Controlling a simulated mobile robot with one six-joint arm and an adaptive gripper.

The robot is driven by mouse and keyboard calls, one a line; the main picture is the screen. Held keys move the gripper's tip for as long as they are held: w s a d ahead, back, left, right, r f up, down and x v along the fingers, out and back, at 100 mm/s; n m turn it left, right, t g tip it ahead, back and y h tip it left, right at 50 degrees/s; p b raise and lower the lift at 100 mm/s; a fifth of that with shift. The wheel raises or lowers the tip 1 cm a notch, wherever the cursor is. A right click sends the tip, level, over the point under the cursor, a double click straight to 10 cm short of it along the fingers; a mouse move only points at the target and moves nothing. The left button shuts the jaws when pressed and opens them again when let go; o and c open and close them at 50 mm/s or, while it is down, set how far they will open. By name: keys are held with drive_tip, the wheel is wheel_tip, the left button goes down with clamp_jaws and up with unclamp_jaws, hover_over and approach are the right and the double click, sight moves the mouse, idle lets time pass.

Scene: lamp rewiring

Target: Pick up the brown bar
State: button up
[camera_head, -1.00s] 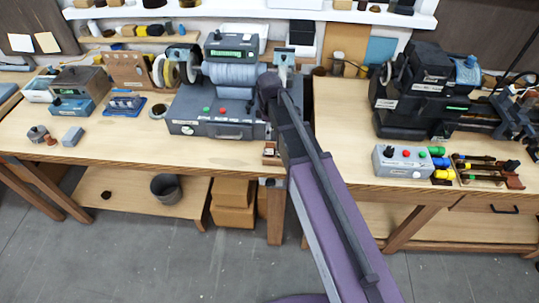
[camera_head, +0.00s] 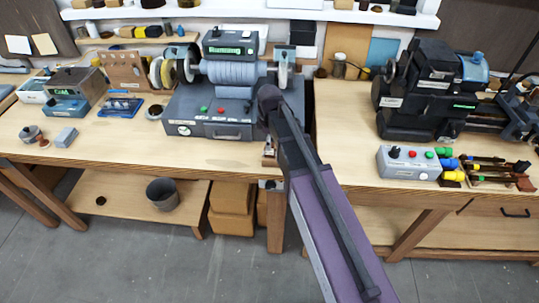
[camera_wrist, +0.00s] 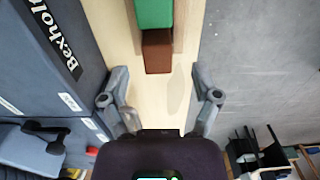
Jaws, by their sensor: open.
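In the wrist view, the brown bar (camera_wrist: 157,50) lies on the pale wooden bench top, end-on to a green block (camera_wrist: 154,12) that runs off the top of the picture. My gripper (camera_wrist: 161,85) is open and empty. Its two fingers stand left and right of the bar's line, with the bar ahead of the gap between them. In the head view, a small brown piece (camera_head: 269,151) sits by the bench edge, partly behind my arm; I cannot tell whether it is the bar. My gripper is hidden behind my arm there.
A dark grey machine base (camera_head: 208,120) with wheels stands just left of my arm; a labelled grey machine side (camera_wrist: 55,45) fills the wrist view's left. Floor (camera_wrist: 260,65) shows beyond the bench edge on the right. A grey control box (camera_head: 408,163) stands on the right bench.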

sight(270, 153)
drive_tip(key=shift+f, duration=0.1)
idle(0.3)
drive_tip(key=shift+w+d+f+b, duration=0.1)
drive_tip(key=shift+f+b, duration=2.4)
drive_tip(key=shift+b, duration=0.1)
clamp_jaws()
